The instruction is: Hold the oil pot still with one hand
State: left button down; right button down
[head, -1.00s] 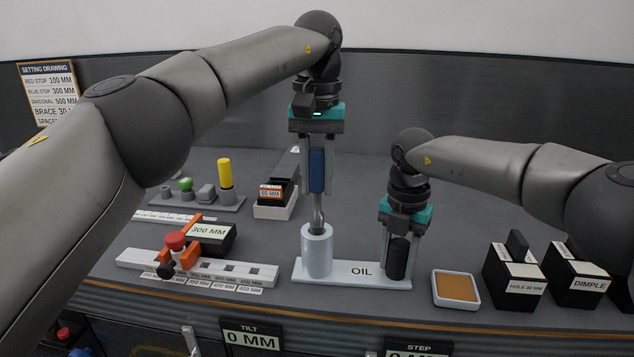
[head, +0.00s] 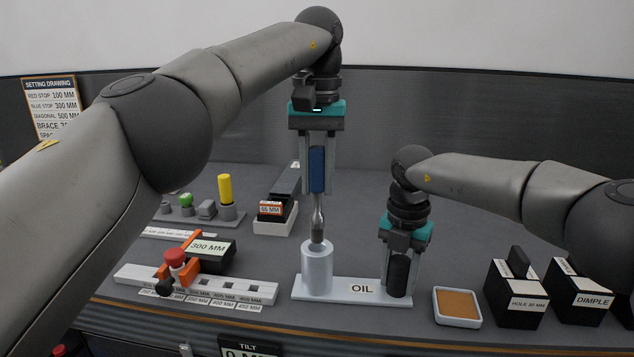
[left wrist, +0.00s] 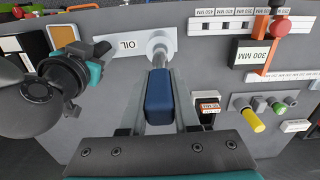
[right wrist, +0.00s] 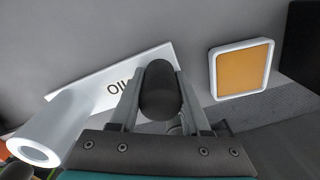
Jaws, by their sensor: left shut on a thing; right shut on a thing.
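The oil pot is a pale cylinder (head: 318,272) on the left end of a flat white base (head: 345,287) lettered OIL, with a black upright grip (head: 398,275) at the right end. My right gripper (head: 402,262) is shut on this black grip, which also shows between its fingers in the right wrist view (right wrist: 160,90). My left gripper (head: 317,185) is shut on the blue handle (head: 317,169) of a tool with a metal shank, also seen in the left wrist view (left wrist: 160,97). The tool hangs upright over the pot; its dark lower part is at the mouth, its tip hidden.
An orange-topped white tray (head: 457,306) sits just right of the base. Black blocks (head: 515,299) stand further right. A white slotted rail (head: 235,285) with a red knob (head: 175,257) and a 300 MM block (head: 208,250) is on the left. The bench behind the pot is clear.

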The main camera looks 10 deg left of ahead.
aim_at(317, 146)
pick_arm(q)
jog(key=shift+r, duration=0.95)
pick_arm(e)
grip_release()
dwell(0.4)
pick_arm(q)
jog(key=shift+r, duration=0.1)
pick_arm(e)
jog(key=shift+r, duration=0.1)
pick_arm(q)
notch_tip(317, 146, up, 7)
jog(key=p, duration=0.7)
jog(key=shift+r, duration=0.15)
pick_arm(e)
notch_tip(317, 146, up, 9)
jog(key=shift+f, duration=0.1)
